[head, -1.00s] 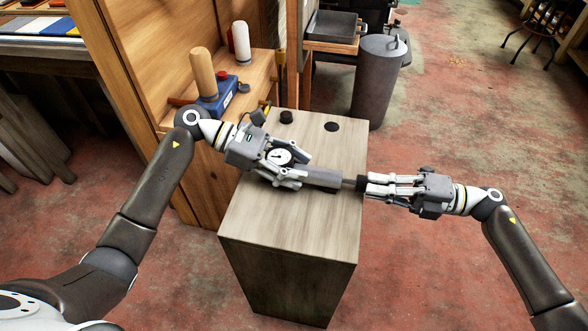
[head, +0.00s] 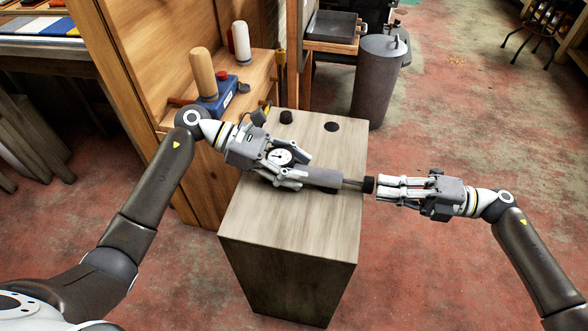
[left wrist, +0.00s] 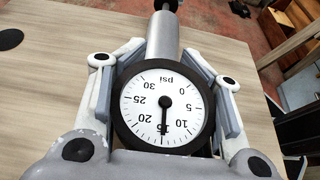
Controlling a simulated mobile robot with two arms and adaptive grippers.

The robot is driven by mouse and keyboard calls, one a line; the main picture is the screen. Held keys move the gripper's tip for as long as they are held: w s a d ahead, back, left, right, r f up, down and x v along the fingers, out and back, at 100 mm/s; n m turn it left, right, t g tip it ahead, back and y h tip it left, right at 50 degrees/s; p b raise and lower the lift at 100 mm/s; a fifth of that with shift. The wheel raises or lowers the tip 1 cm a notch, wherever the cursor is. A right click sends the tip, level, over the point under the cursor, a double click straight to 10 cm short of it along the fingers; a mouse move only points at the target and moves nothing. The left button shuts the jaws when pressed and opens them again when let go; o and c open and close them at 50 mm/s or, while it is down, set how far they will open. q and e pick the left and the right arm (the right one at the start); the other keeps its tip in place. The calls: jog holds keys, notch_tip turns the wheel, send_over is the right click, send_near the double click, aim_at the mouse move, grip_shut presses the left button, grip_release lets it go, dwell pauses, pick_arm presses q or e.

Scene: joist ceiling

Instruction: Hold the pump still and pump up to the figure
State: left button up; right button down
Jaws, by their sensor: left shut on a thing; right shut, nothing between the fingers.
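The pump lies on its side on a wooden cabinet top, with its grey barrel (head: 322,178) toward the right. Its round psi gauge (head: 280,157) faces up. In the left wrist view the gauge (left wrist: 163,105) appears upside down, its needle at about 15. My left gripper (head: 302,171) is shut on the pump, with fingers on both sides near the gauge. A rod runs from the barrel to a black handle (head: 369,185), partly drawn out. My right gripper (head: 379,188) is shut with its fingertips close to the handle's outer end; I cannot tell if they touch.
The cabinet top (head: 290,235) is clear at the front. A black knob (head: 286,117) and a dark disc (head: 331,126) are at its back. A wooden shelf unit with a blue box (head: 218,98) stands left. A grey bin (head: 378,85) stands behind.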

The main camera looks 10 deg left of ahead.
dwell(0.3)
jog(key=d, duration=0.9)
pick_arm(q)
jog(key=o, duration=1.4)
